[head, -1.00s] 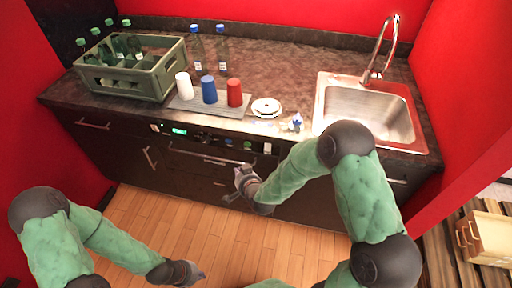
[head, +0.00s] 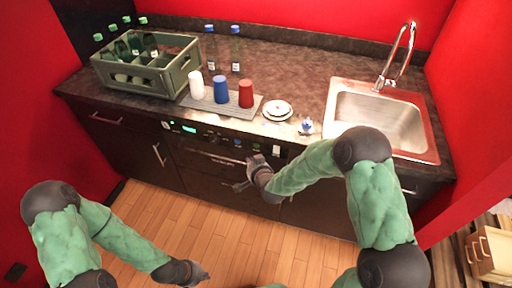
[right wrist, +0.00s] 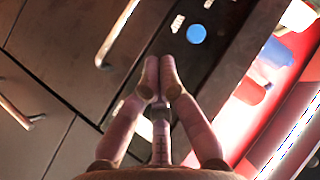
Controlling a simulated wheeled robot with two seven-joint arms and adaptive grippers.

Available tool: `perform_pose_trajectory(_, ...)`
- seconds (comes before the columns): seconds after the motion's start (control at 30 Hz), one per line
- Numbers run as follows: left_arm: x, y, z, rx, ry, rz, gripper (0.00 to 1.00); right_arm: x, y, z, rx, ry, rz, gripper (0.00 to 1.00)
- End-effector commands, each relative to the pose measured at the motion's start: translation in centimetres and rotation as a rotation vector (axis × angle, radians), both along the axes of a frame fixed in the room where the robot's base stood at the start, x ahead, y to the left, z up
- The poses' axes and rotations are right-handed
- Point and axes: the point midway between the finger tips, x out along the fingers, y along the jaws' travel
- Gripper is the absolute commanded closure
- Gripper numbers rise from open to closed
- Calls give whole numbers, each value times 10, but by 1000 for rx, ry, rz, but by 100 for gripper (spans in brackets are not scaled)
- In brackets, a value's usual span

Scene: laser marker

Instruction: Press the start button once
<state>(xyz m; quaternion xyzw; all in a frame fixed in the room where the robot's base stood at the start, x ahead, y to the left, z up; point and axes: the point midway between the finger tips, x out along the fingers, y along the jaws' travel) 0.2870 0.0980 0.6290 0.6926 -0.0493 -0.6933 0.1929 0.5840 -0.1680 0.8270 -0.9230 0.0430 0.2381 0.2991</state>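The appliance front under the counter has a dark control panel with a lit green display (head: 188,128) and several small knobs or buttons. A round blue button (right wrist: 196,33) shows in the right wrist view, with small pale marks beside it; I cannot read which button is start. My right gripper (head: 250,172) is in front of the appliance, just below the panel's right part. In the right wrist view its fingertips (right wrist: 158,75) are together with nothing between them, apart from the blue button in the picture. My left gripper (head: 202,277) is low over the floor, away from the appliance; its fingers are unclear.
A long handle (head: 213,156) crosses the appliance below the panel. On the counter are a bottle crate (head: 150,79), a grey mat (head: 251,112) with white, blue and red cups, plates (head: 277,110), a small blue-and-white item (head: 307,127) and a sink (head: 378,119).

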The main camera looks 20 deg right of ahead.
Motion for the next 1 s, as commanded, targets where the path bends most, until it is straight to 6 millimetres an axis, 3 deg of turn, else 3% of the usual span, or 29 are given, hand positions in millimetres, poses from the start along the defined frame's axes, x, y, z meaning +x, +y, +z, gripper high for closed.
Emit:
perform_pose_trajectory(0.4, 0, 0, -13, 0, 0, 0, 100, 33, -23, -1, 0, -1, 0, 100)
perform_pose_trajectory(1.0, 0, 0, -13, 0, 0, 0, 100, 37, -25, 0, -1, -1, 0, 100)
